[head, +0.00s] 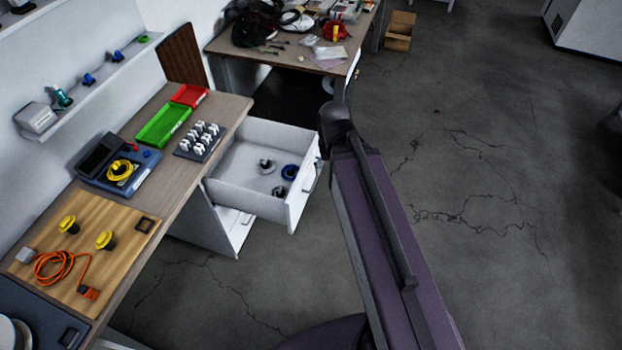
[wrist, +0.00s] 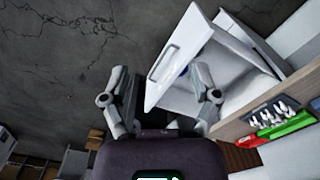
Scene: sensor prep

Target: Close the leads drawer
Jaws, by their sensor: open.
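The open white drawer (head: 245,201) sticks out from under the wooden bench at the left in the head view. My gripper (wrist: 163,100) is open and empty there, one finger left of the panel, the other overlapping the drawer in the picture. Contact cannot be told. In the head view my arm hides most of the gripper.
The bench (head: 225,112) carries a green tray (head: 163,126), a red tray (head: 189,95) and a blue device (head: 118,165). A lower white front (head: 232,228) shows under the drawer. A cluttered table (head: 285,52) stands behind. The floor (head: 500,180) at right is clear.

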